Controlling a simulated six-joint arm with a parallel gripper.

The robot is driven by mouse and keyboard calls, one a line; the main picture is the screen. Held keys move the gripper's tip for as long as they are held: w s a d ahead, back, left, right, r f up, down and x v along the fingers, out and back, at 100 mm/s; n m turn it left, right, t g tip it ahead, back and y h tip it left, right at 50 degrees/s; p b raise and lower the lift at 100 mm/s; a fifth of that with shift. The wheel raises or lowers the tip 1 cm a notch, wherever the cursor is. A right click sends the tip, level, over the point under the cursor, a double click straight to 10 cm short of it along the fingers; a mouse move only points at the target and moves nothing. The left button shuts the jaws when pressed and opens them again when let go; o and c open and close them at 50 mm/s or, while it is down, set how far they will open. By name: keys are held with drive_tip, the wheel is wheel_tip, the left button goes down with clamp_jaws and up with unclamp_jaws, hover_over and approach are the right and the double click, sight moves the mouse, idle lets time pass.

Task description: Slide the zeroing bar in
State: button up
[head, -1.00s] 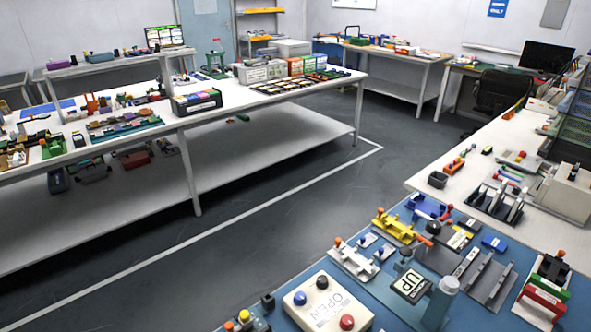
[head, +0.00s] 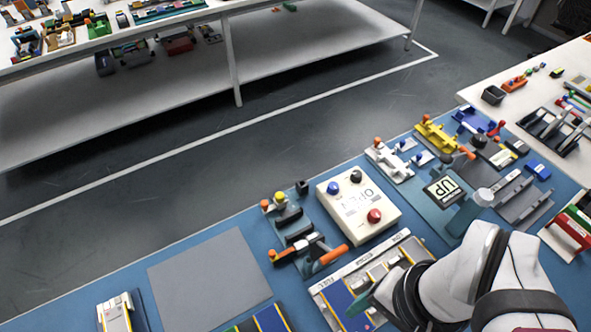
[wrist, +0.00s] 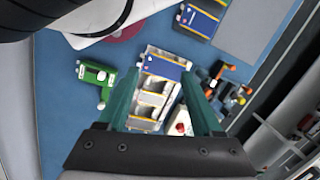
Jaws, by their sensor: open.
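My gripper (wrist: 160,85) has two green fingers, spread apart with nothing held between them, above the bench. In the head view one green fingertip (head: 362,298) shows over a slotted tray; my arm hides much of the rest. The tray (wrist: 138,122) lies below the fingers in the wrist view, with a blue slot and several grey slots with yellow edges. A device with a display reading UP (head: 443,190) stands beside a grey cylinder. Grey channelled plates (head: 522,203) lie to its right. I cannot tell which piece is the zeroing bar.
A white box marked OPEN (head: 357,208) has blue and red knobs. An orange-handled black fixture (head: 300,245) stands left of it. A flat grey mat (head: 208,280) is bare. A green-handled piece (wrist: 95,78) sits left of the tray in the wrist view. Yellow and white fixtures (head: 388,160) crowd farther back.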

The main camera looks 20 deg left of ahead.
idle(0.4)
drive_tip(key=shift+c, duration=0.4)
drive_tip(key=w+a+n, duration=0.1)
drive_tip(key=w+a+r+n, duration=0.1)
drive_tip(key=w, duration=0.1)
drive_tip(key=w+a+n, duration=0.1)
drive_tip(key=w, duration=0.1)
drive_tip(key=shift+r+h, duration=0.3)
drive_tip(key=shift+c, duration=1)
drive_tip(key=n+h, duration=0.1)
drive_tip(key=n, duration=0.8)
hover_over(272, 253)
drive_tip(key=f, duration=0.2)
wheel_tip(272, 253, down, 15)
drive_tip(key=shift+f, duration=0.1)
clamp_jaws()
